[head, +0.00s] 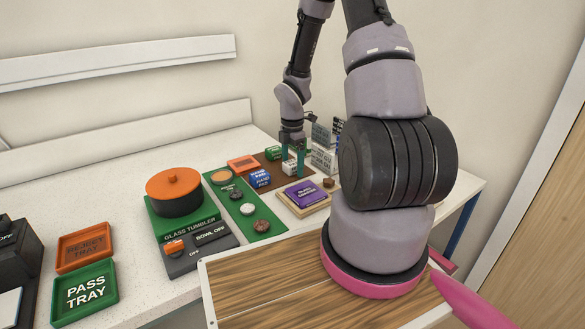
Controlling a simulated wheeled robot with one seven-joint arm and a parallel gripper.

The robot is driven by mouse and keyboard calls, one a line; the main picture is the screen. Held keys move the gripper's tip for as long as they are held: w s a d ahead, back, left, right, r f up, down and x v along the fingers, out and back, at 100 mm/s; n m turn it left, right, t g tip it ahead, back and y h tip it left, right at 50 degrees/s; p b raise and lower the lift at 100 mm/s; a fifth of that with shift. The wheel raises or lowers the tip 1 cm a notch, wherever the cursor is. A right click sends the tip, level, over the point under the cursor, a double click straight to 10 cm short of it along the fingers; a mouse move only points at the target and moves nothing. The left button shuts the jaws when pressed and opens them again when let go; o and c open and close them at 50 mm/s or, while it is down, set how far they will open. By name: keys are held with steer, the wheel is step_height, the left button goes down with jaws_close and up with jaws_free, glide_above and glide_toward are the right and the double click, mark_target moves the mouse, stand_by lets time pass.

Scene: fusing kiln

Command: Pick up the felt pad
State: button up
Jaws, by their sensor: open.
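A green mat (262,228) holds several round pieces. The glass tumbler (176,194) with an orange lid stands left of it. The pass tray (84,292) and reject tray (84,246) lie at the left. Small boxes (322,158) crowd behind my gripper.

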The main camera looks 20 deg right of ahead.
mark_target(292, 162)
steer(key=c, duration=1.4)
steer(key=shift+r, duration=0.15)
steer(key=shift+c, duration=0.2)
step_height(292, 162, up, 10)
steer(key=shift+f, duration=0.1)
